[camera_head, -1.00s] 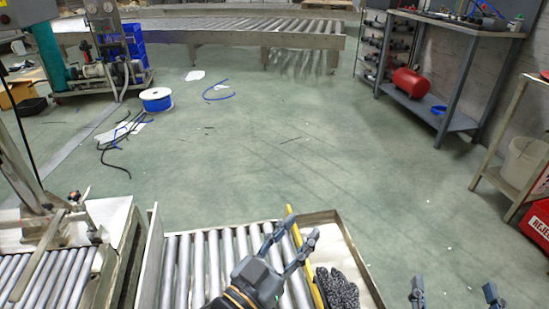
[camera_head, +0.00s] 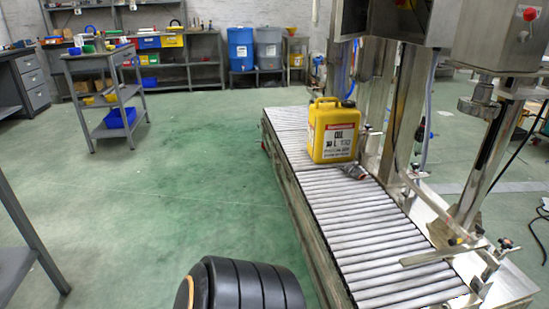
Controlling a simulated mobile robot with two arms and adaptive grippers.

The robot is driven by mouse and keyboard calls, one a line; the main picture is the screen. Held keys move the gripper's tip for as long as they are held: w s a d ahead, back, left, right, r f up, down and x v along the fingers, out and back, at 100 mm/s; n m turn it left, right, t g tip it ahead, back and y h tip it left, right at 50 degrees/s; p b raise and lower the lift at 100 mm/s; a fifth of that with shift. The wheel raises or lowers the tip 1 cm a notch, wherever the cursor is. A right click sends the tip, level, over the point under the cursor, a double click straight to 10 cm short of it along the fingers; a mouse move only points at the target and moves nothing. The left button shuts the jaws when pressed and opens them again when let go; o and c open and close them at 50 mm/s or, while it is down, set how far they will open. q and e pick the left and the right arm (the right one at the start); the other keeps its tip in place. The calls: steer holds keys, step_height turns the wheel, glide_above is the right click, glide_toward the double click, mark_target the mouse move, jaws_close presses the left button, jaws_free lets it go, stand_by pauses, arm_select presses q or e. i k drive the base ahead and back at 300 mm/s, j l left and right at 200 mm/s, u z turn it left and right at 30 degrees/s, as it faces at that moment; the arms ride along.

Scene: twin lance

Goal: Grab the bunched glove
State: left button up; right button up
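The dark speckled glove seen a second ago is not recognisable in this view. A small grey and reddish item (camera_head: 355,172) lies on the rollers against the foot of a yellow jug (camera_head: 333,130); it is too small to tell what it is. Neither of my grippers is in view. A black ribbed part, probably of my own arm, fills the bottom middle.
A roller conveyor (camera_head: 385,255) runs from the back middle to the bottom right, with steel machinery beside it. A trolley (camera_head: 104,95) stands at the left, and a blue bin (camera_head: 240,48) and a grey bin (camera_head: 269,46) at the back. The green floor left of the conveyor is clear.

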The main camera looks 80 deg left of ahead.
mark_target(355, 170)
steer(key=u, duration=1.9)
steer(key=i+j, duration=0.1)
steer(key=j, duration=0.25)
steer(key=i+j, duration=0.2)
steer(key=i+j+z, duration=0.1)
steer(key=j, duration=0.3)
steer(key=i+j+z, duration=0.1)
steer(key=i+j, duration=0.35)
steer(key=j, duration=0.25)
steer(key=i+j+z, duration=0.1)
steer(key=j, duration=0.25)
steer(key=i+j, duration=0.25)
steer(key=i+j+z, duration=0.1)
steer(key=j, duration=0.35)
steer(key=i, duration=0.1)
